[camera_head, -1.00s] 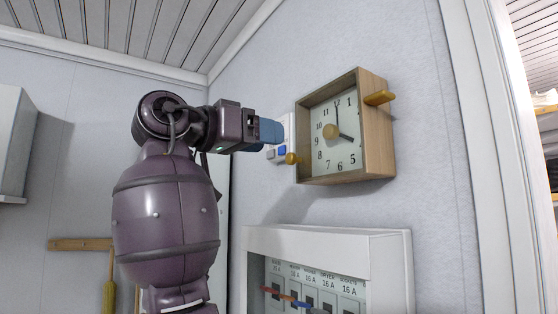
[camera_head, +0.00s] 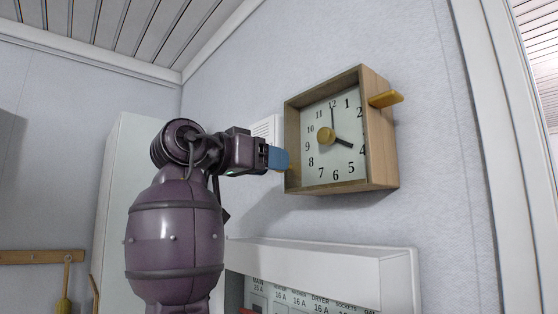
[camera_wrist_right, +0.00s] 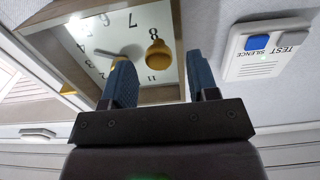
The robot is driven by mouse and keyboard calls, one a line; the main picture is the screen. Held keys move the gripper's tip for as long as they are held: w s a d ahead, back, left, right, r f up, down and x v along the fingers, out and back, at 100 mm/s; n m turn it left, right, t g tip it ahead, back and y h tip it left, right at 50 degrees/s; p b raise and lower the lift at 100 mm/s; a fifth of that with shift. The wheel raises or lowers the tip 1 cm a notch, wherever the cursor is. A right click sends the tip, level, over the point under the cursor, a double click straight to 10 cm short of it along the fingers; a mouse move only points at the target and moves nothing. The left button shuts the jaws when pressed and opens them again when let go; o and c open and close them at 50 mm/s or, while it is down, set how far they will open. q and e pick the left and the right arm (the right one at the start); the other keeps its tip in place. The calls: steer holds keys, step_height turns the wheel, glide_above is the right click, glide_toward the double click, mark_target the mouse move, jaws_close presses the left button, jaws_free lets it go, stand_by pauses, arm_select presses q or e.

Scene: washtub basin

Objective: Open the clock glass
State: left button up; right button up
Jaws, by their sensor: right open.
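The clock (camera_head: 300,178) has a square wooden case with a white dial on the wall. A round brass knob (camera_head: 325,136) sits at the middle of its face, and a yellow tab (camera_head: 386,99) sticks out of its right side. My right gripper (camera_head: 280,159) is at the case's lower left edge, hiding the small yellow knob there. In the right wrist view the clock (camera_wrist_right: 150,97) appears turned over, with the brass knob (camera_wrist_right: 158,54) beyond the open fingers (camera_wrist_right: 160,75). A bit of yellow shows by the left finger's tip; contact cannot be told. My left gripper is out of view.
A white wall unit (camera_wrist_right: 268,46) with a blue button marked TEST and SILENCE is beside the clock. A white breaker box (camera_head: 320,262) juts from the wall below. A door frame (camera_head: 490,150) stands at the right. The wall above the clock is clear.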

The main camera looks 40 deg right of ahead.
steer(key=shift+w+d, duration=0.1)
steer(key=shift+d, duration=1.35)
jaws_close()
